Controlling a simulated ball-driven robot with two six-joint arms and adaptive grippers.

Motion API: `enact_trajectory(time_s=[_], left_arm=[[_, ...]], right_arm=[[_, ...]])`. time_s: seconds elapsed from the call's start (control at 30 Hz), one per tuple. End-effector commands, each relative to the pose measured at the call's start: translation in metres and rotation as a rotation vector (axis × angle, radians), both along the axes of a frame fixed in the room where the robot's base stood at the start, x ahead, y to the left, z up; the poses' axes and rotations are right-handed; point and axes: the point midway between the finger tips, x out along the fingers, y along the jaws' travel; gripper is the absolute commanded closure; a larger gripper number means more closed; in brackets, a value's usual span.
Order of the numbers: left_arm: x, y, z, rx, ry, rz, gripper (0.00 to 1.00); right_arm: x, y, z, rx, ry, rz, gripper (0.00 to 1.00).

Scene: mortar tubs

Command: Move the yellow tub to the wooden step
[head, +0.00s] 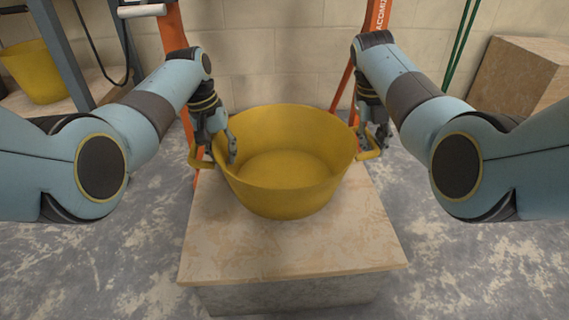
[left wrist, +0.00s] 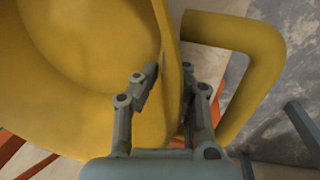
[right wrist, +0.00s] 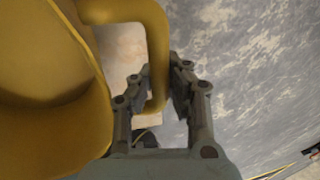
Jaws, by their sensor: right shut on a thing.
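The yellow tub (head: 285,190) is upright over the pale wooden-topped step (head: 290,255) in front of me. I cannot tell whether its base touches the top. My left gripper (head: 222,145) is at its left side. In the left wrist view its open fingers (left wrist: 170,85) straddle the tub's wall (left wrist: 100,45), one inside the tub and one between the wall and the handle (left wrist: 265,60). My right gripper (head: 372,140) is at the right side. In the right wrist view its fingers (right wrist: 160,85) are shut on the tub's right handle (right wrist: 155,40).
Another yellow tub (head: 35,72) stands at the far left beside a blue-grey post (head: 62,50). Orange posts (head: 172,25) rise behind the step against a block wall. A wooden box (head: 520,75) stands at the back right. The grey floor around the step is clear.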

Motion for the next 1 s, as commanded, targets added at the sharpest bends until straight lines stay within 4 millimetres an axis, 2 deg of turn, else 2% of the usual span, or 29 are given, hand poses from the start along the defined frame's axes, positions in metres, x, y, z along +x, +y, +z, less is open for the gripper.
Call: enact_trajectory(time_s=[0.7,0.87,1.0], left_arm=[[0.001,0.001,0.002,0.001,-0.003,0.001,1.0],[0.004,0.001,0.016,0.001,-0.015,0.001,1.0],[0.01,0.001,0.042,0.002,-0.037,0.0,1.0]], right_arm=[[0.001,-0.001,0.003,-0.002,-0.003,0.0,1.0],[0.004,-0.001,0.017,-0.002,-0.016,-0.001,1.0],[0.009,-0.001,0.043,-0.002,-0.038,-0.001,1.0]])
